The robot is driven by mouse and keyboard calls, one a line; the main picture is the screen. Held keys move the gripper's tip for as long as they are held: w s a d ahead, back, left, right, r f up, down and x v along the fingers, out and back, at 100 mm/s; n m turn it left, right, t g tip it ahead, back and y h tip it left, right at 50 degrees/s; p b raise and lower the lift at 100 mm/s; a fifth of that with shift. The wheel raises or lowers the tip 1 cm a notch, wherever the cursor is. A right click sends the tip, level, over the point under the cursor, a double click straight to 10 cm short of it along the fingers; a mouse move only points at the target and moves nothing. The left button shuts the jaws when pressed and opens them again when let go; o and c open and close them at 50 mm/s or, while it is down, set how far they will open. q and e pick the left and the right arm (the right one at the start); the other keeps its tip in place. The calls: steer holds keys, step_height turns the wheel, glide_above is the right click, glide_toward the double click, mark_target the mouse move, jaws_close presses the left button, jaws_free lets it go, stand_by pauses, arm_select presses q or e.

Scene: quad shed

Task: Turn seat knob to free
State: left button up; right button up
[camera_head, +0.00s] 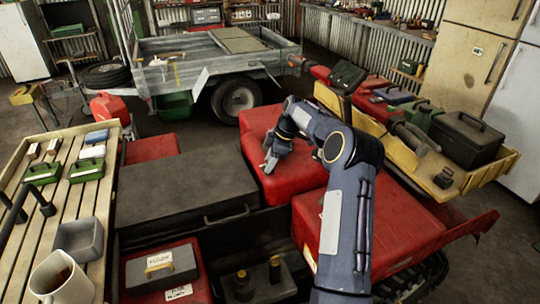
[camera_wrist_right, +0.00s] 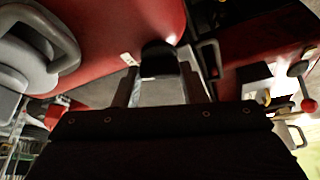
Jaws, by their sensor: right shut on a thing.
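My right arm reaches across the red bodywork (camera_head: 320,172) in the head view. My right gripper (camera_head: 268,163) points down at its side, near the dark flat box. In the right wrist view the two fingers of this gripper (camera_wrist_right: 160,88) stand on either side of a black rounded knob (camera_wrist_right: 158,56) and are shut on it. The knob sits against the red panel (camera_wrist_right: 105,45), beside a small white label (camera_wrist_right: 129,59). In the head view the knob is hidden by the gripper. How far the knob is turned cannot be told. My left gripper is not in view.
A dark flat box (camera_head: 180,190) lies left of the gripper. A slatted bench (camera_head: 85,215) with a mug (camera_head: 60,280) stands left. A yellow rack (camera_head: 480,175) with cases is right. A trailer (camera_head: 205,65) stands behind.

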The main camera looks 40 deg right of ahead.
steer(key=shift+w+n+g+y+p, duration=0.15)
steer(key=shift+n+g+p, duration=0.2)
steer(key=shift+n+p, duration=0.55)
steer(key=shift+n+g+y+p, duration=0.15)
steer(key=shift+n+g+p, duration=0.35)
steer(key=shift+n, duration=0.6)
steer(key=o, duration=1)
steer(key=shift+d+r, duration=0.1)
steer(key=v, duration=0.7)
steer(key=shift+r, duration=0.25)
steer(key=shift+d, duration=0.1)
